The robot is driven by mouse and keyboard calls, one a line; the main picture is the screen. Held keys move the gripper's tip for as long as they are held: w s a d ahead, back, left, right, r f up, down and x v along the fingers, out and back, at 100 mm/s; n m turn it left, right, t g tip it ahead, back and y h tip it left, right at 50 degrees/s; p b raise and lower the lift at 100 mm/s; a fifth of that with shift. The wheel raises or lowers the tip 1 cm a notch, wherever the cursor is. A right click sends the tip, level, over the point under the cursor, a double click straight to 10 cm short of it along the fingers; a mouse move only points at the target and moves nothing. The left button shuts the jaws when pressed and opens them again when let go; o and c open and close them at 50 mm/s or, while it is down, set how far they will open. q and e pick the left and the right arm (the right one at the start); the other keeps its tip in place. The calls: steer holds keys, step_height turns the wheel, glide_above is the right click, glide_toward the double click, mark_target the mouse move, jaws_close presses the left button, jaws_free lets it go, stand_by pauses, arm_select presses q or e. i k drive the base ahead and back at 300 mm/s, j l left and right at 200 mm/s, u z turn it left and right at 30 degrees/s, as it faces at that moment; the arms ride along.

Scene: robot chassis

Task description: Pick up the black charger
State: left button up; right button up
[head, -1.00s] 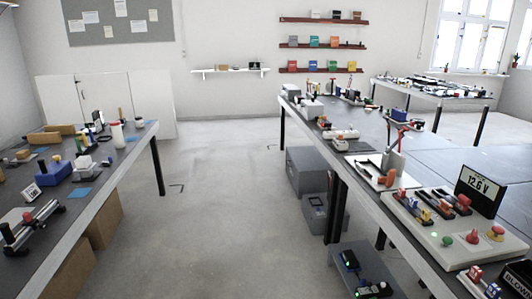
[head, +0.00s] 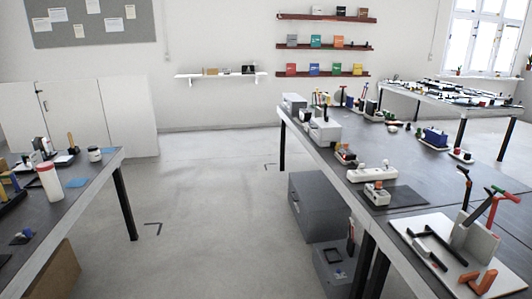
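I cannot pick out a black charger with certainty. A small dark item (head: 248,69) stands at the right end of the white wall shelf (head: 203,75), too small to identify. Small dark items also sit among the tools on the right bench (head: 405,172) and the left bench (head: 82,197). Neither of my grippers is in view.
Open grey floor (head: 200,210) runs between the two benches to the back wall. Grey boxes (head: 318,205) stand under the right bench. A white cabinet (head: 100,115) stands at the back left. Red-brown shelves (head: 325,47) with coloured boxes hang on the back wall.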

mark_target(347, 155)
steer(key=i+z, duration=0.15)
steer(key=i, duration=0.35)
steer(key=i+j+z, duration=0.15)
steer(key=i, duration=0.35)
steer(key=i+j+z, duration=0.1)
steer(key=i, duration=0.4)
steer(key=i+j+z, duration=0.15)
steer(key=i+j, duration=0.15)
steer(key=i, duration=0.2)
